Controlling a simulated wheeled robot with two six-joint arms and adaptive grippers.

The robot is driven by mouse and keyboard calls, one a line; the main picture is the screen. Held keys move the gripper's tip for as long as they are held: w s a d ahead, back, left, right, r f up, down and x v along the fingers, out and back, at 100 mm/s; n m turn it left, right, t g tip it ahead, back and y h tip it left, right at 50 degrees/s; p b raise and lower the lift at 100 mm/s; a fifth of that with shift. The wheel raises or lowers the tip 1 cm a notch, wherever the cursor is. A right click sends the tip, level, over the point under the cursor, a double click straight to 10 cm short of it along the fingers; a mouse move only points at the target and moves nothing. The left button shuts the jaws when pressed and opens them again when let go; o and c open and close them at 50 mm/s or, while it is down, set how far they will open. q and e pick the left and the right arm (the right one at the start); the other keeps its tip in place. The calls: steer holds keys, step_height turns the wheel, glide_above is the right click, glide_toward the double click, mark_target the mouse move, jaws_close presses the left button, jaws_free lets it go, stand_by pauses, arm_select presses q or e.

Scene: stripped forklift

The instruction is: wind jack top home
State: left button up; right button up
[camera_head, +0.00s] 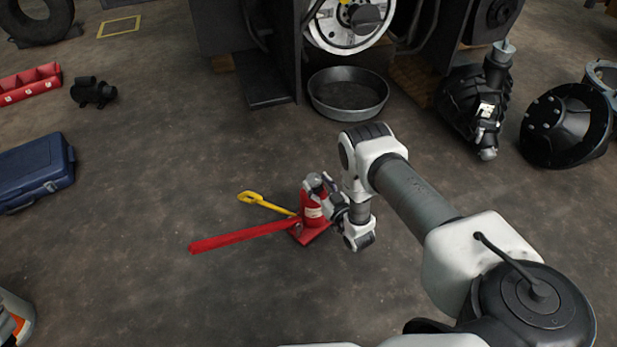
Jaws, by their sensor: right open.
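A red bottle jack (312,212) stands upright on the concrete floor near the middle of the head view. Its grey top (314,181) shows at the upper end of the body. A long red handle (240,237) reaches out from the jack's base to the left. My right gripper (326,190) is at the upper right side of the jack, close to its top. Its fingers are open, and they partly hide the jack's right side. Whether they touch the top cannot be told. My left gripper is not in view.
A metal pan (347,93) sits by the stripped forklift (248,50). A blue case (35,170) and a red tray (28,84) are at left. Black machine parts (566,125) lie at right.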

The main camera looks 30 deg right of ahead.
mark_target(310, 175)
steer(key=w+b, duration=0.1)
steer(key=w, duration=0.3)
steer(key=shift+w+d+f+b, duration=0.1)
steer(key=shift+w+f+b, duration=0.1)
steer(key=shift+b, duration=0.2)
steer(key=shift+w+r, duration=0.2)
steer(key=shift+w, duration=0.05)
steer(key=c, duration=0.9)
steer(key=shift+c, duration=0.2)
steer(key=shift+s+f, duration=0.1)
steer(key=shift+c, duration=0.4)
